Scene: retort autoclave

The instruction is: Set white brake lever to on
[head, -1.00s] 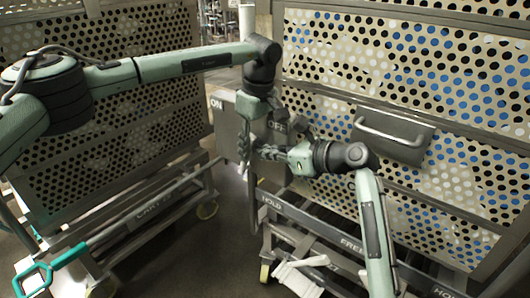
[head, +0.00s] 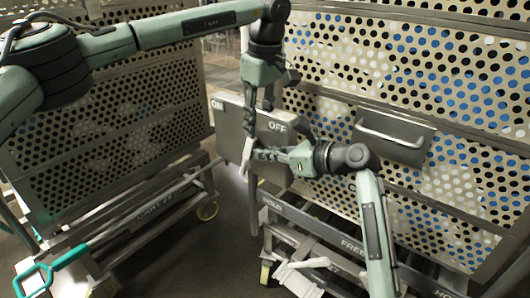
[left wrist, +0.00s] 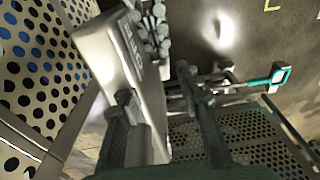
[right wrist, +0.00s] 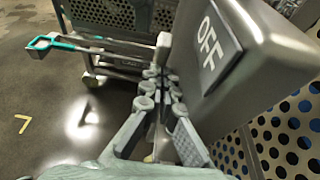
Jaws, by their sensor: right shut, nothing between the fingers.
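A grey box (head: 228,125) carries an ON label at its left and an OFF label at its right. A pale upright bar (head: 247,158), apparently the white brake lever, shows at its front, between the labels; it also seems to show in the right wrist view (right wrist: 163,48). My right gripper (head: 256,154) is shut and empty, its fingertips close beside the bar; contact is unclear. My left gripper (head: 259,118) is higher, pointing down over the box, with its fingers apart in the left wrist view (left wrist: 160,97). The lever's base is hidden.
Perforated carts stand at left (head: 110,130) and right (head: 440,90). The right cart has HOLD and FREE markings and a pale piece (head: 300,275) low down. A teal handle (head: 35,278) is at lower left. Open floor lies between the carts.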

